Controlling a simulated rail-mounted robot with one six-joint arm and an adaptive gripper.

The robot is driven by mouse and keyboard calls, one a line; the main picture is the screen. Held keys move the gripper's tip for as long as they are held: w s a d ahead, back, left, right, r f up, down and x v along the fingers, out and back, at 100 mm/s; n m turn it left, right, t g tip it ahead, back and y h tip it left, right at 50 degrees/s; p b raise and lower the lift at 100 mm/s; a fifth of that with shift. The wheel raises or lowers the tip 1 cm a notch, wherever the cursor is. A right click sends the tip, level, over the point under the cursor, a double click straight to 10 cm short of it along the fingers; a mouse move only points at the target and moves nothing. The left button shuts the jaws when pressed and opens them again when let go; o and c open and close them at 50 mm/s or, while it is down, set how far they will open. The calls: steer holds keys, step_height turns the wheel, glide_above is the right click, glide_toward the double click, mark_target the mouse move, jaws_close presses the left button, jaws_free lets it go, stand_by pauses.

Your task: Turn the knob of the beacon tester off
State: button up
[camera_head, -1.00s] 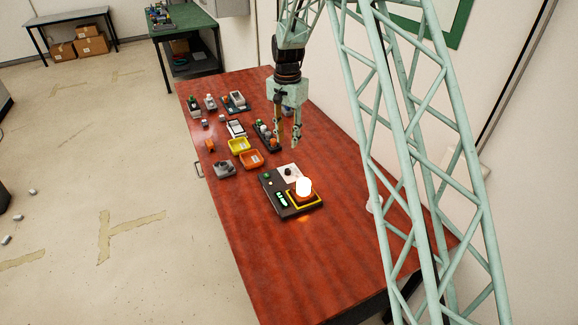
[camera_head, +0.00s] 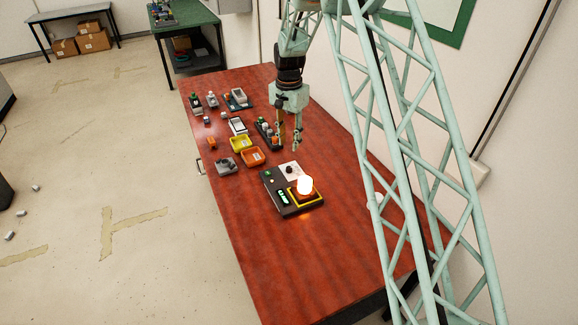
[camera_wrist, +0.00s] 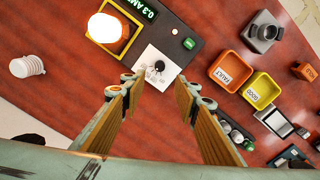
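The beacon tester (camera_head: 282,205) is a dark box on the red-brown table, with a lit beacon (camera_head: 305,186) glowing white-orange in a yellow-edged socket. Its black knob (camera_head: 290,168) sits on a white plate at the back of the box. In the wrist view the knob (camera_wrist: 154,71) lies ahead of the fingers, near a green button (camera_wrist: 189,43) and a display reading about 0.3 A. My gripper (camera_head: 296,147) points down behind the tester, above the table. In the wrist view its fingers (camera_wrist: 160,92) are apart with nothing between them. The knob is not touched.
Orange (camera_head: 252,158) and yellow (camera_head: 240,144) bins, labelled FAULT and GOOD in the wrist view, stand left of the gripper. A dark rack (camera_head: 266,132) with bulbs is close behind it. A white bulb (camera_wrist: 27,66) lies at left in the wrist view. The table front is clear.

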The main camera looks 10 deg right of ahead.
mark_target(289, 168)
steer(key=shift+f+p, duration=0.45)
steer(key=shift+f, duration=6)
steer(key=c, duration=0.9)
steer(key=shift+f+n+b, duration=0.1)
steer(key=shift+n+b, duration=0.35)
steer(key=shift+n, duration=0.05)
steer(key=n+b, duration=0.3)
steer(key=n, duration=0.2)
steer(key=n+b, duration=0.2)
steer(key=n, duration=0.3)
steer(key=shift+n, duration=0.4)
